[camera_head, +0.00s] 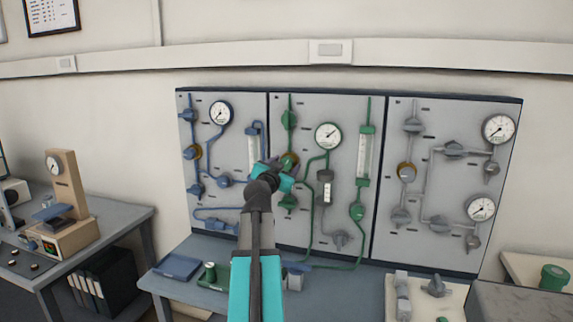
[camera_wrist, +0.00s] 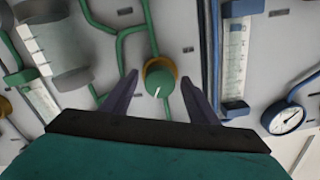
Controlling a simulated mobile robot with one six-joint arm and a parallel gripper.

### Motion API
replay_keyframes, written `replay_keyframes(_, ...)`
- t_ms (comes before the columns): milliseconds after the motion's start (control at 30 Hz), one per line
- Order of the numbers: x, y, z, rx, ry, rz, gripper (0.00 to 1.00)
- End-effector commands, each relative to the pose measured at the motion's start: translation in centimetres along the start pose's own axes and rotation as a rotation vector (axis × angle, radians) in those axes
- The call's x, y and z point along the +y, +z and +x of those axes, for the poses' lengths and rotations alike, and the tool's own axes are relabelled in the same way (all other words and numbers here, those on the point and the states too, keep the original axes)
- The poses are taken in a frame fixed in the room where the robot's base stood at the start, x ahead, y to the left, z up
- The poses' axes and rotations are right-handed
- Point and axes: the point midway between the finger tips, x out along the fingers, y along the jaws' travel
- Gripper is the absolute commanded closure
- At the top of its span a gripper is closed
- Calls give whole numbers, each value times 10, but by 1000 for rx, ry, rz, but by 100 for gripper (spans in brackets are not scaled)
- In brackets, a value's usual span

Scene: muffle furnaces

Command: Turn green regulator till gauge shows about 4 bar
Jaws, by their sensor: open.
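The green regulator (camera_wrist: 159,80) is a round green knob with a white pointer line and a brass-coloured ring behind it. In the wrist view it sits between the two fingers of my gripper (camera_wrist: 160,85), which are apart on either side of it. In the head view my gripper (camera_head: 282,170) is at the middle panel and partly hides the regulator (camera_head: 289,160). The green gauge (camera_head: 328,136) is on the same panel, up and right of the regulator. Its needle is too small to read surely. It does not clearly show in the wrist view.
A blue-piped panel (camera_head: 220,180) stands to the left and a grey-piped panel (camera_head: 445,200) to the right. Green pipes and a flow tube (camera_head: 364,155) lie close to the regulator. The bench (camera_head: 330,285) below carries a blue tray (camera_head: 178,266) and small fittings.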

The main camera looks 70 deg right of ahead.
Motion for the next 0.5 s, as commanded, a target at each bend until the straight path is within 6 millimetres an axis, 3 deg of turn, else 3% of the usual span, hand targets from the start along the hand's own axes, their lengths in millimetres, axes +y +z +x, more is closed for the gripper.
replay_keyframes(400, 0, 0, 4, 0, 0, 0, 46)
replay_keyframes(500, 0, 0, 4, 0, 0, 0, 61)
